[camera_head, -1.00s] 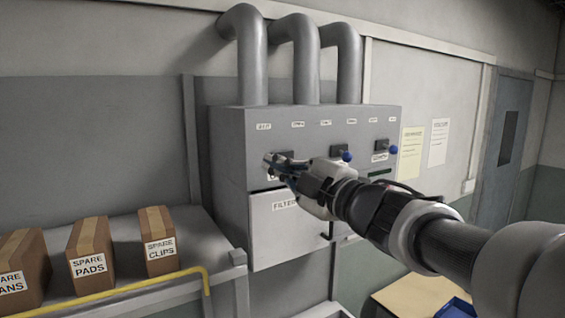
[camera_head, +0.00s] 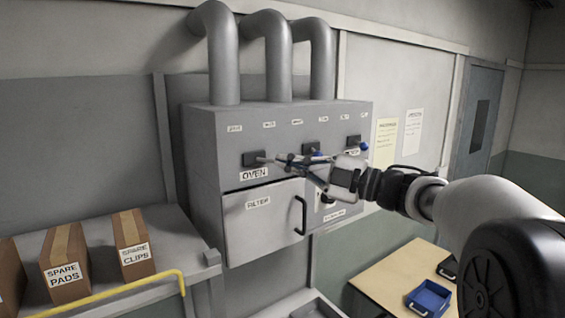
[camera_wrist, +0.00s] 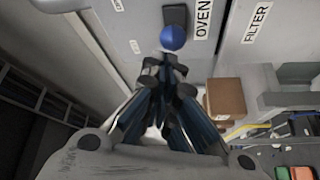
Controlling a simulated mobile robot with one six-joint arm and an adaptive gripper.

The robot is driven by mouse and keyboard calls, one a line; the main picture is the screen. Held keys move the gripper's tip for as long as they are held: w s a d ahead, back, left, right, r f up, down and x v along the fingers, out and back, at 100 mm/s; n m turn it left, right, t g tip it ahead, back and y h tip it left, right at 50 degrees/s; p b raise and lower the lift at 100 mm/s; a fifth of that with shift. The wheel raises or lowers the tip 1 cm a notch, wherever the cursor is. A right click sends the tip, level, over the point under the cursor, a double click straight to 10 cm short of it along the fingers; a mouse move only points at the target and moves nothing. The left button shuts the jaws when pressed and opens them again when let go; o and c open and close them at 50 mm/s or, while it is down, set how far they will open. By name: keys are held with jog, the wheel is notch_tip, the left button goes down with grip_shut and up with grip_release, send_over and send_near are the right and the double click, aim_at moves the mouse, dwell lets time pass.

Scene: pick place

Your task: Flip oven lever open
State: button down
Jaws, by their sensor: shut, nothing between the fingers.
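The oven lever's dark base (camera_head: 254,158) is on the front of the grey cabinet, just above the OVEN label (camera_head: 254,174). Its rod sticks out to the right in the head view, toward my fingers. In the wrist view the lever's blue ball (camera_wrist: 173,38) stands in front of its dark base (camera_wrist: 176,15), beside the OVEN label (camera_wrist: 203,18). My gripper (camera_head: 284,160) is shut and empty, its tips close to the ball. In the wrist view my fingertips (camera_wrist: 165,66) are just below the ball; contact cannot be told.
Two similar blue-knobbed levers (camera_head: 310,147) (camera_head: 354,141) are farther right on the cabinet (camera_head: 205,150). A FILTER door (camera_head: 262,228) with a black handle (camera_head: 301,215) is below. Boxes (camera_head: 131,243) stand on the left shelf. A table with a blue bin (camera_head: 428,298) is at lower right.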

jog(key=shift+w+d, duration=0.3)
jog(key=shift+d, duration=0.15)
dwell(0.4)
